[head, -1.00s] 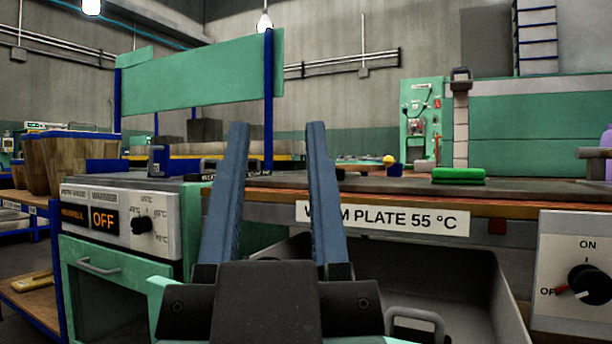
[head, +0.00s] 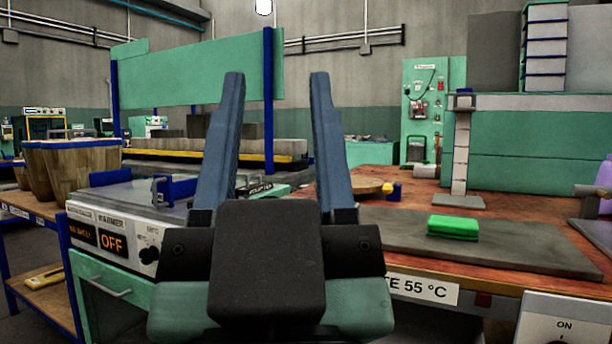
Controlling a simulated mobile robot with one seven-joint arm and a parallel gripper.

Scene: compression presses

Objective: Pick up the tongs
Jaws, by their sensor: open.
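My gripper (head: 276,76) is open and empty. Its two long blue-grey fingers point up and away in the middle of the head view, over the gap between the warmer and the warm plate bench. I cannot pick out the tongs with certainty in this view. A small dark object with pale lettering (head: 256,188) shows between the fingers at the back edge of the warmer, partly hidden, and I cannot tell what it is. My gripper's body hides part of the bench front.
The warmer (head: 125,197), reading OFF, stands left with a blue handle on top. The bench at right carries a grey plate (head: 520,250) with a green block (head: 453,227), and a round wooden board (head: 358,186). Wooden buckets (head: 75,165) stand far left.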

